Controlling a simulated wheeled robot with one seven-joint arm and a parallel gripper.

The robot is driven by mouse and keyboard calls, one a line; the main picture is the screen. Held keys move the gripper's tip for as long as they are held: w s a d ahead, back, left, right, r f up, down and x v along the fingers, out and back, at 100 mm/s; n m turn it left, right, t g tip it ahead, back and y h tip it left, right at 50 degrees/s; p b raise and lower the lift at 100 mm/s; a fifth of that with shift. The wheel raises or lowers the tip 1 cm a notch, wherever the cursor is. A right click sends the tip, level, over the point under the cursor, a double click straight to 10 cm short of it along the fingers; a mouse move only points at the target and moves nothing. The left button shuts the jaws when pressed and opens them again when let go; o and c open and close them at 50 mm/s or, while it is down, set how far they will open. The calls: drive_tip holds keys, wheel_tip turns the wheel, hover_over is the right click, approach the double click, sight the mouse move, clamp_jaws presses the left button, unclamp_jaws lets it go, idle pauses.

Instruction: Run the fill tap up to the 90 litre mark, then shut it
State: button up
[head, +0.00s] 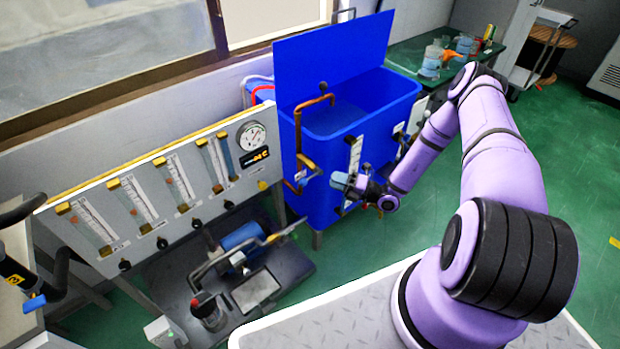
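The blue tank (325,205) stands at the centre with its lid raised at the back. The fill tap is a copper pipe (297,135) that rises along the tank's left side and bends over its rim. A lever-like handle (308,170) shows low on this pipe; whether it is open or shut is too small to tell. A pale upright level scale (354,155) is on the tank's front; its marks and level are not readable. My gripper (340,181) is in front of the tank, right of the handle and apart from it. Its finger opening cannot be made out.
A panel with several flow tubes (135,200) and a round gauge (251,136) stands to the left. A blue pump (243,236) and pipework sit on the floor plate below it. A green bench (408,55) with jars is behind right.

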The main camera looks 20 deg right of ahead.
sight(310, 177)
wheel_tip(310, 177, down, 5)
drive_tip(key=m+t+h, duration=0.2)
drive_tip(key=m, duration=0.2)
drive_tip(key=x, duration=1)
drive_tip(key=shift+s+r, duration=0.2)
drive_tip(key=shift+r, duration=0.1)
drive_tip(key=shift+c, duration=0.4)
clamp_jaws()
drive_tip(key=shift+a, duration=0.1)
